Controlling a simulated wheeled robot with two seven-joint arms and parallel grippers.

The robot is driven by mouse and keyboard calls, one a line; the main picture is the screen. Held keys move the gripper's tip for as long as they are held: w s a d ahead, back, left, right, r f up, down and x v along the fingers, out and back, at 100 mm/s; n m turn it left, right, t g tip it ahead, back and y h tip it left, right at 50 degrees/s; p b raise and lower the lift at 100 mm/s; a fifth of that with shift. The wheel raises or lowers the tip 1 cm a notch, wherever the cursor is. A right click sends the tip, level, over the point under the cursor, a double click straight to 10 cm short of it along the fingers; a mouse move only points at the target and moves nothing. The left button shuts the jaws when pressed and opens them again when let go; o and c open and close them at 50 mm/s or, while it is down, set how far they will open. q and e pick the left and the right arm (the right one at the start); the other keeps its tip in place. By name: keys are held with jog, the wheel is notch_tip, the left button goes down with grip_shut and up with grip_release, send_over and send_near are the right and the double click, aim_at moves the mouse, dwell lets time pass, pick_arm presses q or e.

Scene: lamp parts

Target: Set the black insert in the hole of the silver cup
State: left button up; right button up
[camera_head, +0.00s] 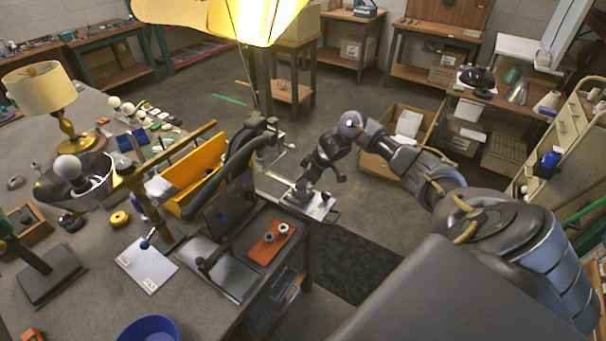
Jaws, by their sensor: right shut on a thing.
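An orange tray (258,249) lies at the right edge of the workbench. Two small round pieces stand on it. The far one, a silver piece with a dark top (283,228), looks like the silver cup, but it is too small to be sure. My right gripper (312,206) is at the end of my right arm, beyond and to the right of the tray and apart from it. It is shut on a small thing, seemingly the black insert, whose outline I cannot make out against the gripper. I make out no left gripper.
A dark laptop-like device (222,275) stands left of the tray, a yellow toolbox (195,172) behind it. A white card (146,265) and a blue bowl (150,329) are nearer. A cardboard box (424,118) stands on the floor beyond.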

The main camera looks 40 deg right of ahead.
jog(key=shift+f, duration=0.2)
jog(key=shift+r+p, duration=0.25)
jog(key=shift+p, duration=0.3)
jog(key=shift+f, duration=0.25)
dwell(0.7)
jog(key=shift+r+p, duration=0.25)
jog(key=shift+p, duration=0.2)
jog(key=shift+f, duration=0.25)
dwell(0.6)
jog(key=shift+r+p, duration=0.25)
jog(key=shift+p, duration=0.2)
dwell(0.4)
jog(key=o, duration=1)
